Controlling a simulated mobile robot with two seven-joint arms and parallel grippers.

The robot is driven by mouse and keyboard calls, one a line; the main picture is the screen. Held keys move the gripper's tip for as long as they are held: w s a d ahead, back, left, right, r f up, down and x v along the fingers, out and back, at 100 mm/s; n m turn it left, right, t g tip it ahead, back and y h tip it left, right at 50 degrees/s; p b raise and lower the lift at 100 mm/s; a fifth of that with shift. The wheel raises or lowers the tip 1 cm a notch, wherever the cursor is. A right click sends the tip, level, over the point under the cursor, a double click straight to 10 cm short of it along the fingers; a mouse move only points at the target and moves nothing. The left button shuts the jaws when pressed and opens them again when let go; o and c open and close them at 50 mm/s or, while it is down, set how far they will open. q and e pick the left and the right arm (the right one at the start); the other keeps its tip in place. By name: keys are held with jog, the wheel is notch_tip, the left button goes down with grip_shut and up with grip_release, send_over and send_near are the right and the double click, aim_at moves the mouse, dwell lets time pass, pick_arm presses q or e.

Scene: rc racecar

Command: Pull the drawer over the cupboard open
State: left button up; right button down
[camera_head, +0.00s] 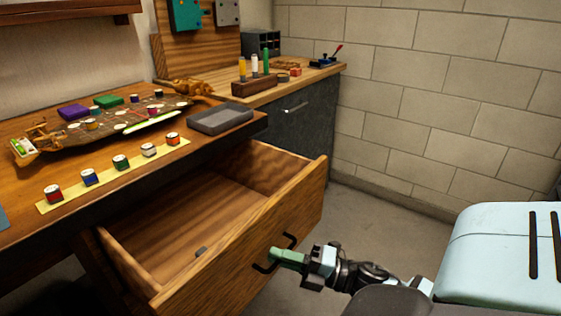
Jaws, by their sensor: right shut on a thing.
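A wooden drawer (245,235) under the worktop is pulled well out. My right gripper (278,257), with green fingers, is shut on this handle, at the lower right of the drawer front. The fingers partly hide the handle. A dark grey cupboard (310,125) with a metal handle stands behind, below the far worktop. My left gripper is not in view.
The wooden worktop (20,215) holds a yellow strip with several small paint jars, a car chassis and a grey tray (220,118) near its right edge. Bare floor (365,220) lies right of the drawer, before a block wall (440,100).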

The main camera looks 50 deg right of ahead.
jog(key=c, duration=1.8)
grip_release()
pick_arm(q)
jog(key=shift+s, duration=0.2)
pick_arm(e)
jog(key=shift+s, duration=0.1)
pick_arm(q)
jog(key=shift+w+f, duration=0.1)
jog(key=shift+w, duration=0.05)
pick_arm(e)
jog(key=v, duration=0.7)
jog(key=shift+s+d+f, duration=0.1)
jog(key=shift+s+d, duration=0.1)
jog(key=shift+d, duration=0.05)
